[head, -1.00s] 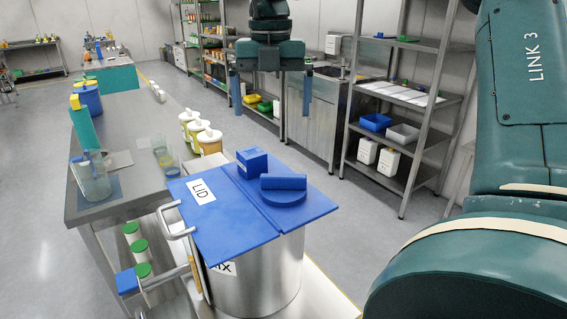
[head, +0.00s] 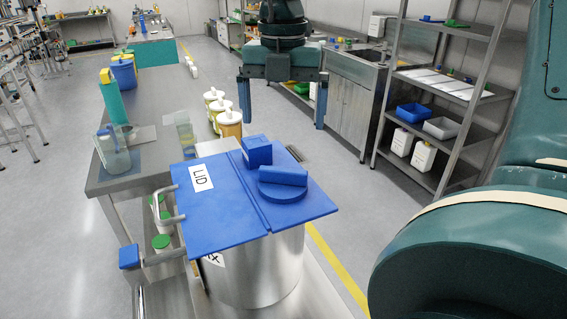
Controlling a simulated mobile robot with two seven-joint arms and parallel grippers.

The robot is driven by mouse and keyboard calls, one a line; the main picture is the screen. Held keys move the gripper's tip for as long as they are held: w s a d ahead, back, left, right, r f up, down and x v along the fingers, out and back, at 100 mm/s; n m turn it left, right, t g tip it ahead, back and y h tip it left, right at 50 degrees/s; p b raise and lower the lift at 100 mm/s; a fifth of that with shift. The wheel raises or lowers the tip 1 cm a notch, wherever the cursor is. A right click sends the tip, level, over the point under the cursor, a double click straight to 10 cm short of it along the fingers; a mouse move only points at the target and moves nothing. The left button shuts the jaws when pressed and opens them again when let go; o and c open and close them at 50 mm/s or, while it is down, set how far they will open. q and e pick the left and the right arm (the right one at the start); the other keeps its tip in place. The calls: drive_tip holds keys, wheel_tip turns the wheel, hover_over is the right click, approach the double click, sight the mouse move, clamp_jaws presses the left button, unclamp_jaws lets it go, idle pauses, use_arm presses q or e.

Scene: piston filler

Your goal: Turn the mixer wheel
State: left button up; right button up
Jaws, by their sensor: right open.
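The tank (head: 255,275) is a metal drum with a flat blue lid in two panels (head: 225,212), one labelled "LID". On the right panel sits a blue round disc with a raised bar across it (head: 283,183); it looks like the mixer wheel. A blue block (head: 257,151) stands just behind it. My right gripper (head: 283,122) is open and empty, with its fingers pointing down. It appears above and behind the wheel in the head view, apart from it. My left gripper is not in view.
A bent metal handle (head: 172,205) and a small blue block (head: 129,257) are at the tank's left. A steel table (head: 150,178) with a clear jug (head: 113,152) stands behind left. A shelf rack (head: 440,110) is at the right. Open floor lies between.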

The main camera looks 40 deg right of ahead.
sight(283, 169)
use_arm(q)
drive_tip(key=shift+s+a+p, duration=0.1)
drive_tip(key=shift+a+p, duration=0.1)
drive_tip(key=shift+p, duration=0.35)
use_arm(e)
wheel_tip(283, 169, down, 11)
drive_tip(key=shift+f, duration=0.15)
drive_tip(key=shift+c, duration=0.2)
drive_tip(key=c, duration=0.8)
